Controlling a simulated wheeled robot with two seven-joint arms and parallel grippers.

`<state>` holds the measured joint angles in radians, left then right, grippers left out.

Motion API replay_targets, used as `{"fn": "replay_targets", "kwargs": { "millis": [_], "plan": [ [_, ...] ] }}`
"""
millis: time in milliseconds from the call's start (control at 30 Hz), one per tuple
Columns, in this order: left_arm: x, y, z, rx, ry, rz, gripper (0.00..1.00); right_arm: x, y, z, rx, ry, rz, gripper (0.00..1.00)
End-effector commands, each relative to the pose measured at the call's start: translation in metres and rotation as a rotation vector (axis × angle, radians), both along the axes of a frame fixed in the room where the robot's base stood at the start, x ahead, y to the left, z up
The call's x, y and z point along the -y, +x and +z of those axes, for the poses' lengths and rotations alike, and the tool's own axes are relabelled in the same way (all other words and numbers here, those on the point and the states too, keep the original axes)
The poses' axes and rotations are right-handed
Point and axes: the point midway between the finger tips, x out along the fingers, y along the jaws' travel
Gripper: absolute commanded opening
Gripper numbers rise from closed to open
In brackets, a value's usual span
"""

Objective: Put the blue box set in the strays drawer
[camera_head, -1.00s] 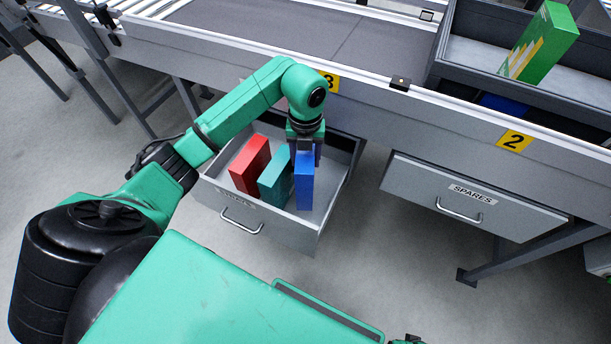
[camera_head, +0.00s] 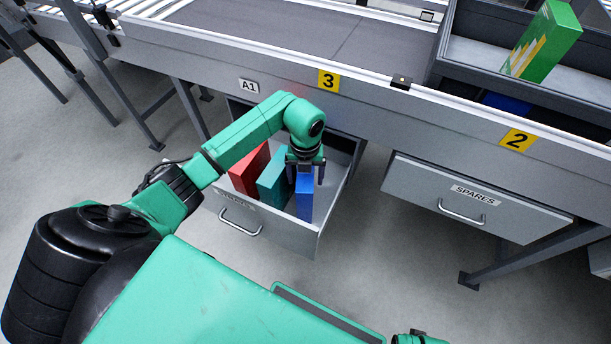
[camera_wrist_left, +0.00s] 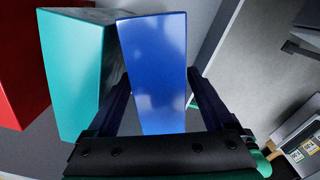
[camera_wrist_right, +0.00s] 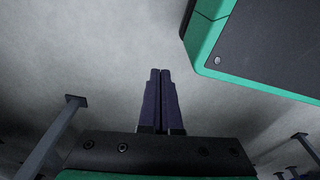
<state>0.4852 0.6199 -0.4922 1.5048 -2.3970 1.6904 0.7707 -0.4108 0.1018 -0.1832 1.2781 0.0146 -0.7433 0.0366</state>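The blue box set (camera_head: 304,200) stands upright inside the open drawer (camera_head: 268,226), at its right side. My left gripper (camera_head: 305,174) is low over it, with one finger on each side of the blue box. In the left wrist view the fingers (camera_wrist_left: 160,90) are spread wide around the blue box (camera_wrist_left: 160,60), and it does not look clamped. The drawer's front label is partly hidden and hard to read. My right gripper (camera_wrist_right: 160,75) is shut and empty over bare floor.
A teal box (camera_head: 273,180) stands close to the left of the blue one, and a red box (camera_head: 249,170) is further left. A green box (camera_head: 543,42) stands in the grey tray (camera_head: 480,55) above.

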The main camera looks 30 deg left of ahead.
Motion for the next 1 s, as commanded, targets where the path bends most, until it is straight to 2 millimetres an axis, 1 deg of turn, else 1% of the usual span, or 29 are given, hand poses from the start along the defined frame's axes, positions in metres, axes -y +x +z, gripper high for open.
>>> {"fn": "replay_targets", "kwargs": {
  "millis": [167, 267, 367, 400, 467, 600, 700, 833, 1000],
  "plan": [
    [0.000, 0.000, 0.000, 0.000, 0.000, 0.000, 0.86, 0.000, 0.000, 0.000, 0.001, 0.000, 0.000, 0.00],
    [0.000, 0.000, 0.004, 0.000, -0.001, 0.000, 0.86, 0.000, 0.001, 0.003, 0.005, 0.001, 0.001, 0.00],
    [-0.001, 0.001, 0.019, 0.003, 0.003, 0.000, 0.86, 0.001, -0.004, 0.000, 0.000, -0.002, 0.004, 0.00],
    [-0.001, 0.001, 0.029, 0.005, 0.001, 0.000, 0.86, 0.003, -0.009, -0.004, -0.005, -0.004, 0.005, 0.00],
    [-0.001, 0.002, 0.046, 0.006, 0.002, -0.001, 0.86, 0.004, -0.014, -0.006, -0.006, -0.005, 0.007, 0.00],
    [0.000, 0.001, 0.085, 0.005, 0.002, -0.002, 0.86, 0.006, -0.023, -0.011, -0.008, -0.006, 0.012, 0.00],
    [0.000, 0.001, 0.107, 0.003, 0.001, -0.001, 0.86, 0.007, -0.028, -0.014, -0.008, -0.007, 0.014, 0.00],
    [0.000, 0.000, 0.121, 0.001, 0.000, -0.001, 0.86, 0.008, -0.031, -0.016, -0.007, -0.007, 0.016, 0.00],
    [0.000, 0.000, 0.123, 0.000, 0.000, 0.000, 0.86, 0.008, -0.031, -0.017, -0.007, -0.007, 0.016, 0.00]
  ]
}}
